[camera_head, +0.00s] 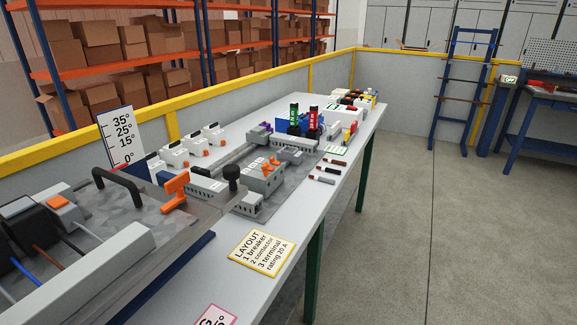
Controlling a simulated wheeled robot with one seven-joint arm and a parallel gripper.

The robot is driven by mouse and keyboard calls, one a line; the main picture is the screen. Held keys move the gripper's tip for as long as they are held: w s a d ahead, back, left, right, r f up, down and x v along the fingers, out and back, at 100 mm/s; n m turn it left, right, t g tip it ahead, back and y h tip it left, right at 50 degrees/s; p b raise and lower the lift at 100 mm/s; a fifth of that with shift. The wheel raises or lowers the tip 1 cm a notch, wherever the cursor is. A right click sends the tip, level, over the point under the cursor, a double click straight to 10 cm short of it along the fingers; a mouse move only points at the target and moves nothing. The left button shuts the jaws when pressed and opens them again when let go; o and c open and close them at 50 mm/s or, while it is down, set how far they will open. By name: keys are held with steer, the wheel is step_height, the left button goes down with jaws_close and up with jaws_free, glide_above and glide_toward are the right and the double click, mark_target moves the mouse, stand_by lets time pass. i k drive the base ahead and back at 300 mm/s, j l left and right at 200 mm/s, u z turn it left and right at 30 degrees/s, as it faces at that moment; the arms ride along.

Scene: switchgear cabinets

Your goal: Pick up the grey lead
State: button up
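Several thin leads run from a black device (48,230) at the lower left: a blue lead (24,271), a brown lead (47,257) and a pale grey lead (88,231). Three short rod-like pieces also lie on the bench near its right edge: a dark red one (333,161), one with a grey body (328,170) and another below it (321,180). They are too small to tell whether one is a loose grey lead. My gripper is not in view.
The long bench (205,270) carries a grey rail assembly (262,178), a black handle (118,184), an orange part (174,192) and a yellow-edged layout card (262,251). A blue rack (463,90) stands at the back right. The concrete floor (440,230) at right is clear.

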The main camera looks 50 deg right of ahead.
mark_target(331, 182)
steer(key=z, duration=1.1)
